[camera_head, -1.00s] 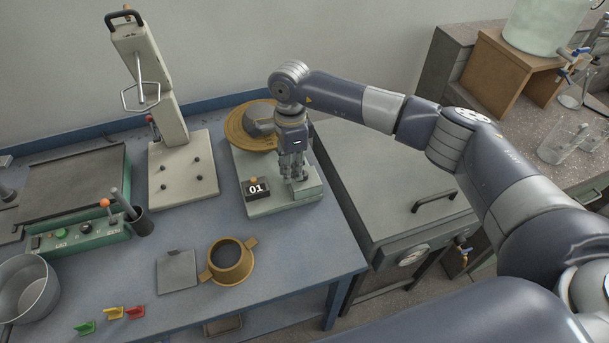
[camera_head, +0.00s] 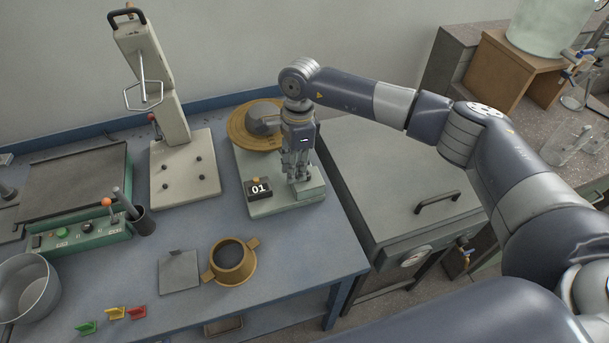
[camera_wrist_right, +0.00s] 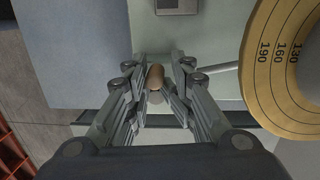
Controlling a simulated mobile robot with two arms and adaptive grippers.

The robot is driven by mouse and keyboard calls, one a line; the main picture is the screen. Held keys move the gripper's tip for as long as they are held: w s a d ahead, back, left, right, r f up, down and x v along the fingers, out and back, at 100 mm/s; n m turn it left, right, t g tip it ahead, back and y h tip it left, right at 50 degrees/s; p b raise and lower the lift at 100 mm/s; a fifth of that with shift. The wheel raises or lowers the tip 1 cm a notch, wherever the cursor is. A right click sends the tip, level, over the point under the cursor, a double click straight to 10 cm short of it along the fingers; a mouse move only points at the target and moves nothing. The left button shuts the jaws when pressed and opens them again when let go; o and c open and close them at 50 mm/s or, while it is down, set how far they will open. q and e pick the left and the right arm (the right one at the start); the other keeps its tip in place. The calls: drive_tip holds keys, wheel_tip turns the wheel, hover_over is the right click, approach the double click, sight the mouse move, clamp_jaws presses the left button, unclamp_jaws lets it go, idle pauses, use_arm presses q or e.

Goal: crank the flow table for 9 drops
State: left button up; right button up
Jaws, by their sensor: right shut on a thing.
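The flow table has a round brass disc (camera_head: 247,128) with ring markings and a pale green base (camera_head: 284,203). A dark counter (camera_head: 258,189) on the base reads 01. My right gripper (camera_head: 298,178) is at the right side of the flow table, pointing down. In the right wrist view, its fingers are shut on a brown crank knob (camera_wrist_right: 155,77). The disc (camera_wrist_right: 283,75) shows at the right there, with numbers 130, 160 and 190. A grey lump sits on the disc, partly behind my wrist. My left gripper is not in view.
A brass mould (camera_head: 232,262) and a grey plate (camera_head: 179,271) lie in front of the flow table. A tall press-like stand (camera_head: 185,165) is to its left. A grey cabinet with a handle (camera_head: 437,202) stands right of the bench.

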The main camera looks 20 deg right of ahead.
drive_tip(key=shift+o, duration=0.7)
drive_tip(key=shift+t+h, duration=0.5)
drive_tip(key=shift+h, duration=0.1)
drive_tip(key=d, duration=0.1)
drive_tip(key=w+d, duration=0.1)
drive_tip(key=d, duration=0.1)
drive_tip(key=w+d, duration=0.1)
drive_tip(key=shift+w+d+r, duration=0.2)
drive_tip(key=shift+d+r, duration=0.1)
drive_tip(key=shift+d, duration=0.05)
drive_tip(key=shift+s+d, duration=0.25)
drive_tip(key=shift+s, duration=0.05)
drive_tip(key=shift+c, duration=0.3)
drive_tip(key=d, duration=0.1)
drive_tip(key=s+d+f, duration=0.1)
drive_tip(key=d, duration=0.1)
drive_tip(key=shift+s, duration=0.2)
clamp_jaws()
drive_tip(key=shift+s+a+r, duration=0.15)
drive_tip(key=shift+s+a, duration=0.45)
drive_tip(key=shift+s, duration=0.15)
drive_tip(key=shift+a, duration=0.25)
drive_tip(key=shift+o, duration=1.4)
unclamp_jaws()
drive_tip(key=shift+d, duration=0.25)
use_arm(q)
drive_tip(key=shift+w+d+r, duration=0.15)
use_arm(e)
drive_tip(key=shift+a, duration=0.1)
drive_tip(key=shift+a, duration=0.1)
